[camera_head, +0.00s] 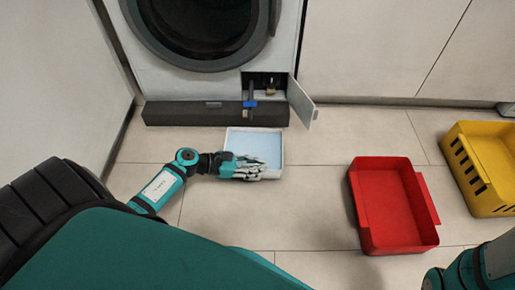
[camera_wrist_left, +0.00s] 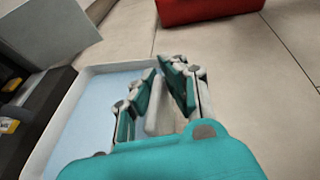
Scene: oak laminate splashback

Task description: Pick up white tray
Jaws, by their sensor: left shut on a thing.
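The white tray (camera_head: 281,152) sits on the tiled floor in front of the washing machine. Its inside looks pale blue, maybe shallow water. In the left wrist view the tray (camera_wrist_left: 112,67) fills the left and middle. My left gripper (camera_head: 252,168) reaches in from the left to the tray's near edge. In the left wrist view its fingers (camera_wrist_left: 166,88) are shut on the tray's rim, one on each side of the wall. Part of the near rim is hidden by the hand. My right arm shows at the lower right, its gripper out of frame.
The washing machine (camera_head: 185,85) has its small lower flap (camera_head: 302,102) open, with a blue-marked hose (camera_head: 250,103) inside. A red bin (camera_head: 390,205) and a yellow crate (camera_head: 490,165) stand on the floor to the right. Tiles between tray and red bin are clear.

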